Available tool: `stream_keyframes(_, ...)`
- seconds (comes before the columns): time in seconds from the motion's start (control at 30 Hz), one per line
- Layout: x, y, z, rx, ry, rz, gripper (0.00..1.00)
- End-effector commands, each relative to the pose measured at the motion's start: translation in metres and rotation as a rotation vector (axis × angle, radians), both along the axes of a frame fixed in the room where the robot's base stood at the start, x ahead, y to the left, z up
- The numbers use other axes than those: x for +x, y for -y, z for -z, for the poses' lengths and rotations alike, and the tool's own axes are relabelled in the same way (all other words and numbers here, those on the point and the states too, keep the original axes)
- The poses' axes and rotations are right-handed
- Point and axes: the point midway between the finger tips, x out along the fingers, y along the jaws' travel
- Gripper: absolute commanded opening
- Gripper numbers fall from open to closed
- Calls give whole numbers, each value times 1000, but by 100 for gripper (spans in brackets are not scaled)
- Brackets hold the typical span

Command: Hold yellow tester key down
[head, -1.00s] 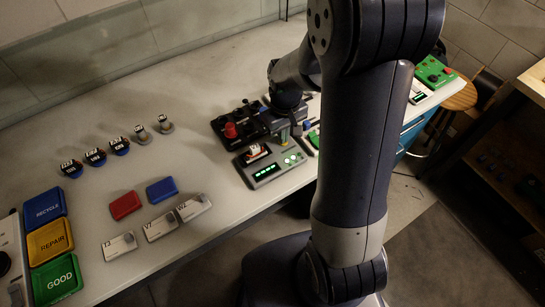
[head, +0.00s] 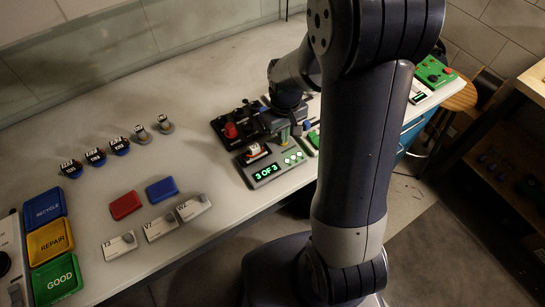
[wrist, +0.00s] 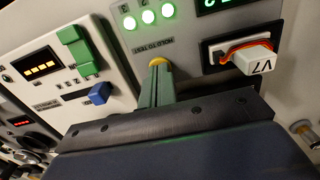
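The tester (head: 270,166) is a grey box on the bench; its display reads "3 OF 3" in green in the head view. In the wrist view three green lamps (wrist: 147,17) are lit on it. The yellow key (wrist: 157,62) shows at the tips of my gripper (wrist: 158,72), beside the label "HOLD TO TEST". The green fingers look closed together with their tips at the key; most of the key is hidden. A white servo marked V7 (wrist: 252,60) with an orange-red lead sits in the tester's socket.
A neighbouring panel with an amber display (wrist: 41,65), a green block (wrist: 78,48) and a blue knob (wrist: 99,94) lies close beside my gripper. Recycle, repair (head: 51,241) and good trays stand at the left. Red (head: 125,205) and blue trays lie mid-bench.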

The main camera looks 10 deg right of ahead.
Motion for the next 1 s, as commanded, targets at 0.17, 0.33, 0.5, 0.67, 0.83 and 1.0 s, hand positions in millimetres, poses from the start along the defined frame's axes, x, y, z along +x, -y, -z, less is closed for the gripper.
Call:
stream_keyframes(0.17, -1, 0, 0, -1, -2, 0, 0)
stream_keyframes(0.33, 0, 0, -2, 0, -1, 0, 0)
stream_keyframes(0.5, 0, 0, -13, 0, -1, 0, 0)
stream_keyframes(0.67, 0, 0, -27, 0, -1, 0, 0)
stream_keyframes(0.83, 0, 0, -40, 0, 0, 0, 0)
stream_keyframes(1.0, 0, 0, -54, 0, 1, 0, 0)
